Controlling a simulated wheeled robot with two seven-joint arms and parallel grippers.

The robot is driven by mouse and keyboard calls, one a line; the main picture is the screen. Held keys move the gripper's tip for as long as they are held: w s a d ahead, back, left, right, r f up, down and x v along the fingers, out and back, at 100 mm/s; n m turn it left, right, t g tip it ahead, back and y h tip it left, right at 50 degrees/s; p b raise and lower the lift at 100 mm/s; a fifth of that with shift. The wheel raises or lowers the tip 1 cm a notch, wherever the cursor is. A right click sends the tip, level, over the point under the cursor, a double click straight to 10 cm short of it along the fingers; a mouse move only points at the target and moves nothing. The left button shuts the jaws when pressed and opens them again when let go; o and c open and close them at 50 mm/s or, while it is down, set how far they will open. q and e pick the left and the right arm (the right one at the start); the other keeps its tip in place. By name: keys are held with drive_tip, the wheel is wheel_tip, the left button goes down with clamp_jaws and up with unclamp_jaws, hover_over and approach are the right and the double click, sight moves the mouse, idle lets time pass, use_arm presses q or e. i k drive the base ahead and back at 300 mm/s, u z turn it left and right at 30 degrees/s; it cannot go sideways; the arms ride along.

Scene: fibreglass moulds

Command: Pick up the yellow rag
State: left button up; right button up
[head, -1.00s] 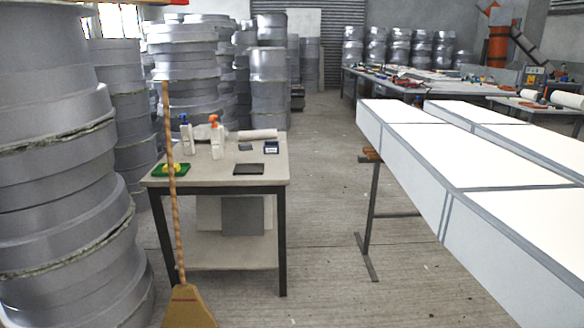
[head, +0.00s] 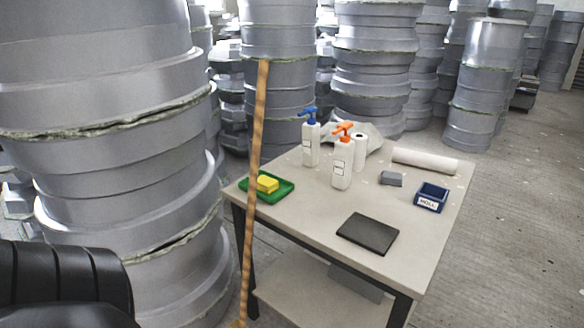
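The yellow rag (head: 267,183) looks like a small folded block. It lies in a shallow green tray (head: 283,192) at the left corner of the worktable (head: 300,222). A wooden broom handle (head: 256,140) stands upright in front of the table and crosses the view just left of the rag, over part of the tray. A black ribbed part of my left arm shows at the lower left, well apart from the table. Neither of my grippers is in view.
On the table stand a blue-topped bottle (head: 311,140), an orange-topped bottle (head: 342,160), a white roll (head: 425,161), a blue box (head: 431,197) and a dark flat pad (head: 368,233). Tall stacks of grey moulds (head: 120,110) crowd the left. Open floor (head: 510,220) lies to the right.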

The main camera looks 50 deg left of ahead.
sight(266, 185)
drive_tip(key=u, duration=1.8)
